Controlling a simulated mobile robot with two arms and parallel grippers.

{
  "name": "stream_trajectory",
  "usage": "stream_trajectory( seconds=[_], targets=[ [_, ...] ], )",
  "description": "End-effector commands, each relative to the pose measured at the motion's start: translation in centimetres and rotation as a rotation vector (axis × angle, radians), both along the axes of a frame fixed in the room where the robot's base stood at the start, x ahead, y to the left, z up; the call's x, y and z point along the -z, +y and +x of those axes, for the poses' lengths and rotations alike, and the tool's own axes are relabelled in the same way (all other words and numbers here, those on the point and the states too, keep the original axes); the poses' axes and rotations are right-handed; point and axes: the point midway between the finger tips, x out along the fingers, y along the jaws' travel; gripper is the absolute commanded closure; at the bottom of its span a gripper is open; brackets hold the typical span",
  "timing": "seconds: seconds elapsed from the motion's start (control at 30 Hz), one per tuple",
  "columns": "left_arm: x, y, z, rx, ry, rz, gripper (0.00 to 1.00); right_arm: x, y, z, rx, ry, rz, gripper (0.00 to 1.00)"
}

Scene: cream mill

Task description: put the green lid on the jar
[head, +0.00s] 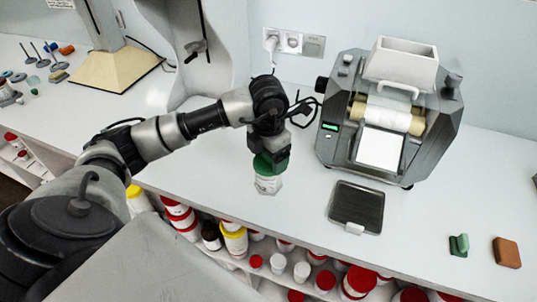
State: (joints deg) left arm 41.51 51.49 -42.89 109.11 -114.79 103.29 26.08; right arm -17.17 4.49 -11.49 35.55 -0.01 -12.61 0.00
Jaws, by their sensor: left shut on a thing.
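My left gripper (269,157) reaches down from above over the white counter and is shut on the green lid (263,165). The lid is directly above the white labelled jar (268,185), at its mouth. The jar looks upright, near the front edge of the counter. The dark fingers hide part of the lid, and I cannot tell whether the lid is fully seated. My right gripper is not in view.
A grey mill (335,138) with white rollers stands at the back right, with a dark tray (357,207) in front. A green block (459,245) and a brown block (507,252) lie at right. Red-lidded jars (358,281) fill the shelf below.

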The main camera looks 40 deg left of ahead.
Motion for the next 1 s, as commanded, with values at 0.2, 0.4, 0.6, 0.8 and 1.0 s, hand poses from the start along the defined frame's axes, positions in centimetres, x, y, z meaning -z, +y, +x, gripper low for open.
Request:
stream_trajectory(
  seconds=[0.2, 0.4, 0.6, 0.8, 1.0],
  targets=[
    [-0.02, 0.0, -0.01, 0.0, 0.0, 0.0, 0.44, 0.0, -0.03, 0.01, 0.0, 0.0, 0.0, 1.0],
    [0.02, 0.0, -0.01, 0.0, 0.0, 0.0, 0.44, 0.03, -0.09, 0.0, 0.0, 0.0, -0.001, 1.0],
    [0.27, 0.01, -0.01, 0.0, 0.0, 0.0, 0.44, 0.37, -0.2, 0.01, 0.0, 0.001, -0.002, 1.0],
    [0.45, 0.01, -0.02, 0.0, 0.0, 0.0, 0.44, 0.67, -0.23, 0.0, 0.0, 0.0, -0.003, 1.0],
    [0.41, 0.01, -0.03, 0.0, 0.0, 0.0, 0.44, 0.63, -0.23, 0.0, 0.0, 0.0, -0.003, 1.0]
  ],
)
